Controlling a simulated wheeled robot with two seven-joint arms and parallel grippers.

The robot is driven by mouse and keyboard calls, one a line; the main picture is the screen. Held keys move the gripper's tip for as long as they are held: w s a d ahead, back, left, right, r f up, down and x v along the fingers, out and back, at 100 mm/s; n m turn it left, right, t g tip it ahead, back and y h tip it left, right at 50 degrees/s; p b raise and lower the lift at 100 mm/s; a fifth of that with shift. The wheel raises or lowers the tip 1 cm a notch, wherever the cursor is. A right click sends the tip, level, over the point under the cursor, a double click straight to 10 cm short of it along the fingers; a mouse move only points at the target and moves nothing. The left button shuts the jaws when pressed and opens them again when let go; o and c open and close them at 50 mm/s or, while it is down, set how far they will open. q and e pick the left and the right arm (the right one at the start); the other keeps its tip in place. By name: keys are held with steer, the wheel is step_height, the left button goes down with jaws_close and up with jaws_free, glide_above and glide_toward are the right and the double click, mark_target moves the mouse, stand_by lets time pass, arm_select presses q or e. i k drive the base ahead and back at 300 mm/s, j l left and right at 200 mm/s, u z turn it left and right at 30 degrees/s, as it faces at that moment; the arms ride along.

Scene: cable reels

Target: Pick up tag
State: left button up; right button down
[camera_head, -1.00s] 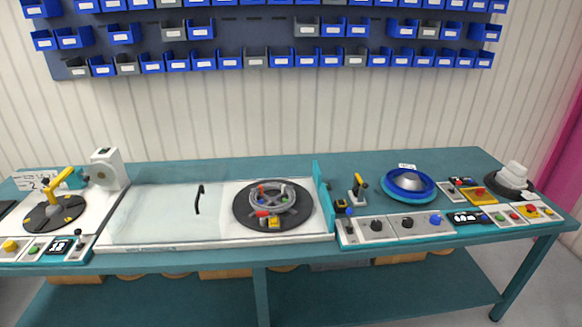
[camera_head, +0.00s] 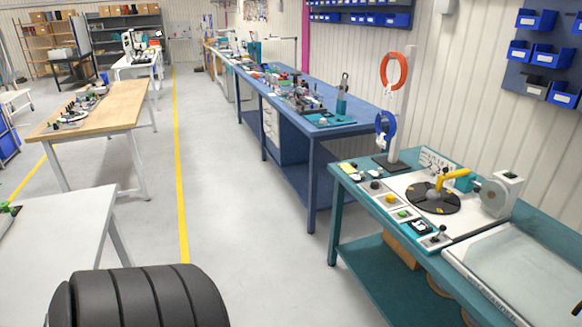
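I cannot make out a clear tag in the head view. A white card with dark print (camera_head: 437,160) stands at the back of the teal bench (camera_head: 362,264), behind a black turntable (camera_head: 421,199) with a yellow arm. Whether this card is the tag I cannot tell. Neither of my grippers shows.
A white post on the teal bench carries an orange coil (camera_head: 384,72) and a blue coil (camera_head: 379,128). A blue workbench (camera_head: 312,138) runs behind it. A wooden-topped table (camera_head: 118,105) stands at the left. The floor aisle with a yellow line (camera_head: 178,150) is clear.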

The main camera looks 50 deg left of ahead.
mark_target(373, 173)
steer(key=i+j+u, duration=0.5)
steer(key=j, duration=0.15)
steer(key=i+j+u, duration=0.5)
steer(key=i+j, duration=0.2)
steer(key=i, duration=0.2)
steer(key=k+l+z, duration=0.1)
steer(key=z, duration=2.4)
steer(key=u, duration=2.35)
steer(key=j+z, duration=0.2)
steer(key=k, duration=0.05)
